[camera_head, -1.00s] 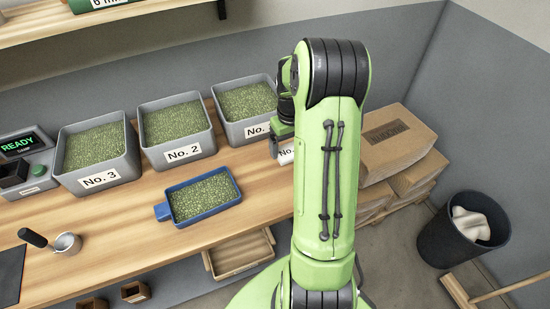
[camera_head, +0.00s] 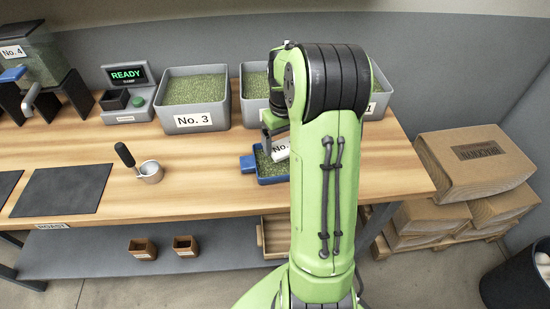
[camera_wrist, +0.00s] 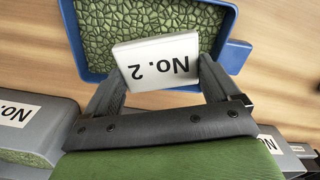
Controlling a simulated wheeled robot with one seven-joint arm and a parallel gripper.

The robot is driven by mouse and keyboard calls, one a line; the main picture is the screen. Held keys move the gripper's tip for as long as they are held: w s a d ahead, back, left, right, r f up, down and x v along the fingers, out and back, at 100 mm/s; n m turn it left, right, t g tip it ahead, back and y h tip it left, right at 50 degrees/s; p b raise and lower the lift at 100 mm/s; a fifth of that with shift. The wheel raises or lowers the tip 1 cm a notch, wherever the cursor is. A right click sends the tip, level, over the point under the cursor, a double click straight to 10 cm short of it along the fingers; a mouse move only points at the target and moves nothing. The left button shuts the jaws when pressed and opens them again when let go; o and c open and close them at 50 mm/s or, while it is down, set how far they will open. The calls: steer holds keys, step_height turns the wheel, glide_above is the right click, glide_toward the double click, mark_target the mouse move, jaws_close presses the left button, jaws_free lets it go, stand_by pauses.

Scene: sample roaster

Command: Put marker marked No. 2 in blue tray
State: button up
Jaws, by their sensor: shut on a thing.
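The white marker labelled No. 2 (camera_wrist: 156,64) is held between the two fingers of my gripper (camera_wrist: 158,85) in the wrist view. It also shows in the head view (camera_head: 281,149), partly hidden by my arm. The blue tray (camera_head: 272,181) holds green beans and sits on the wooden bench, its right part hidden by my arm. In the wrist view the tray (camera_wrist: 90,74) lies behind the marker, so the marker appears over the tray's beans. The exact height above the beans cannot be told.
Grey bins stand along the back of the bench: the No. 3 bin (camera_head: 195,122), another bin (camera_head: 254,110) partly hidden by my arm, and one farther right. A scoop (camera_head: 150,172) and a dark mat (camera_head: 63,190) lie to the left. Cardboard boxes (camera_head: 475,160) stand right of the bench.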

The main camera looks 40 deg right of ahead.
mark_target(282, 154)
step_height(282, 154, down, 5)
steer(key=shift+a+f+b, duration=0.1)
steer(key=shift+b, duration=0.5)
steer(key=shift+f, duration=0.1)
steer(key=o, duration=0.8)
steer(key=shift+c, duration=0.2)
